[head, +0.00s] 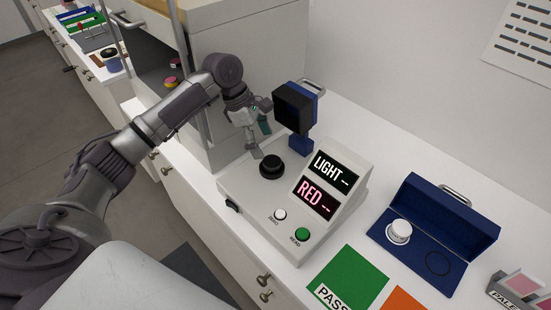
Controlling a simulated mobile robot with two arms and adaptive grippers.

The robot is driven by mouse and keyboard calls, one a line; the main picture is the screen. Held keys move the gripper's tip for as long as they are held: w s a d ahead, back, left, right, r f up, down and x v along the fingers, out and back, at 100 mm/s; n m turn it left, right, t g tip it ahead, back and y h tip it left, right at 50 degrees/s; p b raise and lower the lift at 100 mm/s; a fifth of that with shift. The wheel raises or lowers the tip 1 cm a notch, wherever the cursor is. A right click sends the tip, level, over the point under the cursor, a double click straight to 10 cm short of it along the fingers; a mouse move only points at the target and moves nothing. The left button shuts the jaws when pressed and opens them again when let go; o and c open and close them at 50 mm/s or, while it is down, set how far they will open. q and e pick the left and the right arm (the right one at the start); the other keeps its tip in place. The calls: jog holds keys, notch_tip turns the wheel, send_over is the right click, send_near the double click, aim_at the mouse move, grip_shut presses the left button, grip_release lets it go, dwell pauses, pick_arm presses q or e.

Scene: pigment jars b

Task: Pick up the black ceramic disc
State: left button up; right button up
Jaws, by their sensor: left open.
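The black ceramic disc (271,165) appears as a round black piece on the flat top of the pale measuring instrument (262,208), left of its displays. My left gripper (258,142) is open and empty, just above and slightly left of the disc, its fingers pointing down and to the right. I cannot tell whether a fingertip touches the disc. My right gripper is out of view.
The instrument's blue-black head (295,105) stands close right of my left gripper. An open blue case (464,225) holds a white disc (399,231) beside an empty round recess. A green PASS card (350,275) lies in front. A grey cabinet (285,40) stands behind my arm.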

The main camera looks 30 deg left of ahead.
aim_at(272, 161)
pick_arm(q)
jog(key=p+x, duration=0.1)
jog(key=x, duration=0.2)
jog(key=shift+s+a, duration=0.15)
jog(key=p+x, duration=0.1)
jog(key=x, duration=0.2)
jog(key=shift+f, duration=0.4)
jog(key=c, duration=1.3)
jog(key=shift+c, duration=0.2)
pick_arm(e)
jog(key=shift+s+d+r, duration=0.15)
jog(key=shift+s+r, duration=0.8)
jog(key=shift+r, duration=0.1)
pick_arm(q)
jog(key=shift+w, duration=0.25)
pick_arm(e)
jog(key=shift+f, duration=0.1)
